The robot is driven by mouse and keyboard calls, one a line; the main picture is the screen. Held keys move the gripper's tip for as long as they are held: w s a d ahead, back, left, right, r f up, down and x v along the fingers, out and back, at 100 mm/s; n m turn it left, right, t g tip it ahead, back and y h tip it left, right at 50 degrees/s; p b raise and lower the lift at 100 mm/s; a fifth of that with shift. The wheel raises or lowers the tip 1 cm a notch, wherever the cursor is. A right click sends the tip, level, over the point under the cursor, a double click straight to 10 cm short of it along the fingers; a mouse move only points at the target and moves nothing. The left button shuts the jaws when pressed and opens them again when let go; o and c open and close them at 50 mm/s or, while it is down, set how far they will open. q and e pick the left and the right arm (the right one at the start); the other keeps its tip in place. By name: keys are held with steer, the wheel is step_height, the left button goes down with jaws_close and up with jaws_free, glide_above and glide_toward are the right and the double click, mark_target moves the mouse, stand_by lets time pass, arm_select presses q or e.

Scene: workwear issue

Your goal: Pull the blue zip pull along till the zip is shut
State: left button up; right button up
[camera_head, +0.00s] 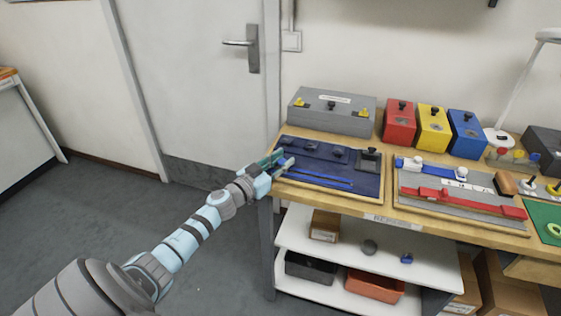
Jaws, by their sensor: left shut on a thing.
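A dark blue work panel (362,188) lies on the left part of the wooden bench. A bright blue zip track (325,179) runs across its front part. My left gripper (280,163) is at the panel's left edge, at the left end of the track. It is shut on a small blue piece there, which looks like the blue zip pull; the fingers hide most of it. My right gripper does not show.
A grey case (332,110) stands behind the panel. Red (399,122), yellow (433,127) and blue (466,134) boxes stand at the back. A grey board (455,196) with red and blue sliders lies to the right. A door is behind.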

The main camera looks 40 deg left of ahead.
mark_target(344, 183)
arm_select(q)
jaws_close()
steer(key=shift+d+p, duration=0.3)
steer(key=d+p, duration=0.1)
steer(key=d, duration=0.1)
steer(key=w+d+p, duration=0.1)
steer(key=d, duration=0.1)
steer(key=w+d+p, duration=0.1)
steer(key=d, duration=0.1)
steer(key=shift+w+d+r+p, duration=0.15)
steer(key=shift+w+d+p, duration=0.05)
steer(key=shift+d+p, duration=0.15)
steer(key=w+d, duration=0.1)
steer(key=d, duration=0.2)
steer(key=w+d, duration=0.1)
steer(key=d, duration=0.2)
steer(key=w+d, duration=0.1)
steer(key=d, duration=0.3)
steer(key=shift+w+d+f+p, duration=0.1)
steer(key=shift+w+f+p, duration=0.1)
steer(key=shift+f+p, duration=0.1)
